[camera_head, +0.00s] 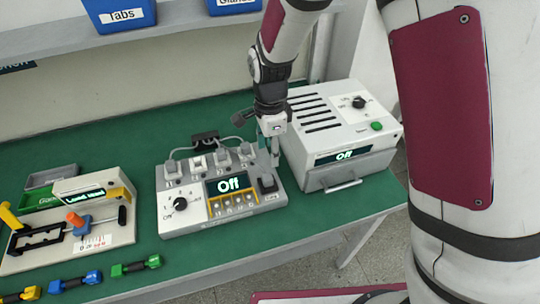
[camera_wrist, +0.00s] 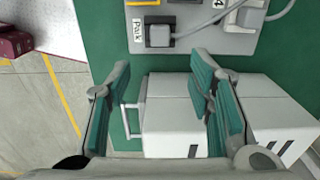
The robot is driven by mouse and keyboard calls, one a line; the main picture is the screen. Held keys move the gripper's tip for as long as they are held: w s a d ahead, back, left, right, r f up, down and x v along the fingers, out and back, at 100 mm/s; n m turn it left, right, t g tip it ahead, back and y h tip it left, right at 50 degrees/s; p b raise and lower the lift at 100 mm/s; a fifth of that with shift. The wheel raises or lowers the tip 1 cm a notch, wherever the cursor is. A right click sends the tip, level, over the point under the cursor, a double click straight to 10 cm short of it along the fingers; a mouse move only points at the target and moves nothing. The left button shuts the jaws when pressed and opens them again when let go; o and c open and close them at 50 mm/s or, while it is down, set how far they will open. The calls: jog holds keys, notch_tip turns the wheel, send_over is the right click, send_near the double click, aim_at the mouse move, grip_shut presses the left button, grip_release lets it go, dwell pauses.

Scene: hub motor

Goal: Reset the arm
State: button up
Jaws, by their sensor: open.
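My gripper (camera_head: 270,128) points down over the right end of the grey test box (camera_head: 195,221), near the gap between it and the white oven-like unit (camera_head: 369,143). In the wrist view my gripper (camera_wrist: 165,95) shows two teal-padded fingers spread apart with nothing between them. Below the fingers lie the white unit (camera_wrist: 170,115) with its handle and bare green bench. The grey box's edge (camera_wrist: 185,48), with a label reading "Park" and a plug beside it, is just ahead. Both displays read "Off" in the head view.
Several coloured parts, one being a green one (camera_head: 136,266), lie along the front edge. Blue bins (camera_head: 120,14) sit on the shelf above.

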jog(key=shift+r, duration=0.1)
jog(key=s+d+r+n+t, duration=0.15)
jog(key=d+r+n, duration=0.3)
jog(key=r, duration=0.65)
jog(key=s+d+r+n+t, duration=0.2)
jog(key=s+d+r+n, duration=0.3)
jog(key=s, duration=0.4)
jog(key=s+d+r+n+t, duration=0.2)
jog(key=s+d+r+n, duration=0.3)
jog(key=s+d+r, duration=0.2)
notch_tip(320, 180, up, 3)
jog(key=s, duration=0.2)
jog(key=shift+s+d+f, duration=0.15)
jog(key=shift+s+d, duration=0.15)
jog(key=shift+d, duration=0.1)
